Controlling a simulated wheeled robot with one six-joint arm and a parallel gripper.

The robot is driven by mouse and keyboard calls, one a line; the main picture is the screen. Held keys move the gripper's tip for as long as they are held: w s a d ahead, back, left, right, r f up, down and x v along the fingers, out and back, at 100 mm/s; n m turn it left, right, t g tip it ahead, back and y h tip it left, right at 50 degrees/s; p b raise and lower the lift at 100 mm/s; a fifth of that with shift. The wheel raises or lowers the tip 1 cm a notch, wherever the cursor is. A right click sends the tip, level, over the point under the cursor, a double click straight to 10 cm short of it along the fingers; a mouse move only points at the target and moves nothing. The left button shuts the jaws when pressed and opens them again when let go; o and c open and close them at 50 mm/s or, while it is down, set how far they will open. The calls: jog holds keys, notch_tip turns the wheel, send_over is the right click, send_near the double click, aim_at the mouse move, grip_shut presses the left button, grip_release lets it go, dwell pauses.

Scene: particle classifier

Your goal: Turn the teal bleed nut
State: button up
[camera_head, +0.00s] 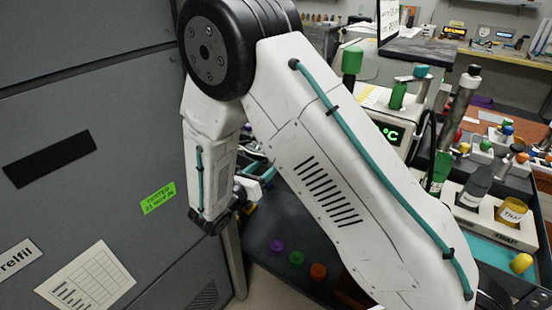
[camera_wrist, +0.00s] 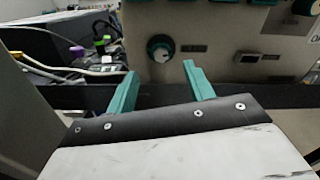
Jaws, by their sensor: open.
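In the wrist view, my gripper (camera_wrist: 158,75) has two teal fingers, spread apart with nothing between them. I cannot tell which of these teal parts is the bleed nut. In the head view, a teal cap (camera_head: 421,71) tops a fitting at the right, and my arm hides most of my gripper.
Cables and a purple connector (camera_wrist: 77,51) lie left of the panel in the wrist view. In the head view, a grey cabinet (camera_head: 90,110) stands close at left. Bottles and a bench (camera_head: 505,225) crowd the right.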

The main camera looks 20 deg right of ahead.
jog(key=x, duration=0.7)
jog(key=c, duration=1)
